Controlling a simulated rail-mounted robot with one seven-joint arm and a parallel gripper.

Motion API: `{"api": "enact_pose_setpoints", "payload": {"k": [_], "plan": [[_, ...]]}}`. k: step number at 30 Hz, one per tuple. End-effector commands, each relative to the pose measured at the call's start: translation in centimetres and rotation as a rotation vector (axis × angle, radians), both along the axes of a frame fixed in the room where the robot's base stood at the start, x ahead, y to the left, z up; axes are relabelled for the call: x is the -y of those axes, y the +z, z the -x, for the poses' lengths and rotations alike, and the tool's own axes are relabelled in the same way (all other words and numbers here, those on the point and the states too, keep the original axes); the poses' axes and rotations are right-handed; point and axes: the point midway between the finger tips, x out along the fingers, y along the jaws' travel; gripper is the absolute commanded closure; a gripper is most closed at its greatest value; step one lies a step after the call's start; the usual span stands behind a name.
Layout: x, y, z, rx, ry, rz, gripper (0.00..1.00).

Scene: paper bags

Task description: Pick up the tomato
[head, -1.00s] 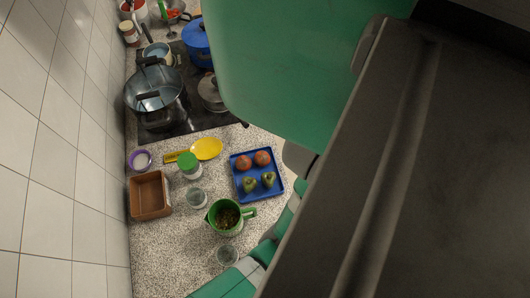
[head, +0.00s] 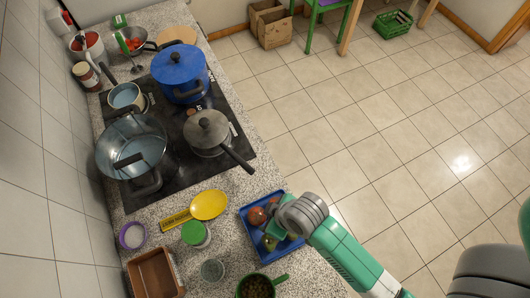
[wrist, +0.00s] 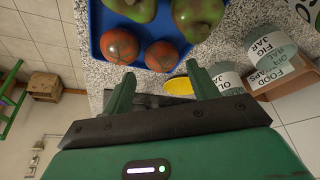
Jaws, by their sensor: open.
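Two red tomatoes, one on the left (wrist: 119,46) and one on the right (wrist: 161,56), lie side by side at the near edge of the blue tray (wrist: 95,30) in the wrist view. Two green peppers (wrist: 197,18) lie behind them. In the head view one tomato (head: 256,216) shows in the tray (head: 249,238), and my arm hides part of its contents. My gripper (wrist: 161,80) is open and empty, its fingers pointing toward the tomatoes without visible contact. In the head view my gripper (head: 278,229) is over the tray.
A yellow spoon rest (head: 208,205), green-lidded jar (head: 196,235), glass jar (head: 212,270), green jug (head: 257,286) and brown box (head: 155,274) stand near the tray. Pots, including a blue one (head: 180,75), stand on the dark hob. Open tiled floor lies right of the counter.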

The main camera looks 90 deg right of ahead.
Motion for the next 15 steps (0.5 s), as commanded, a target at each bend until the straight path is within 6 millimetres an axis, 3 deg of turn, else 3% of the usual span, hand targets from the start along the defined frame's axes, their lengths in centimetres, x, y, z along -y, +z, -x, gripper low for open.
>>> {"api": "enact_pose_setpoints", "payload": {"k": [10,15], "plan": [[0.7,-2.5,-1.3,0.003,0.000,0.002,0.41],[1.9,-4.8,-3.1,0.003,0.000,0.002,0.41]]}}
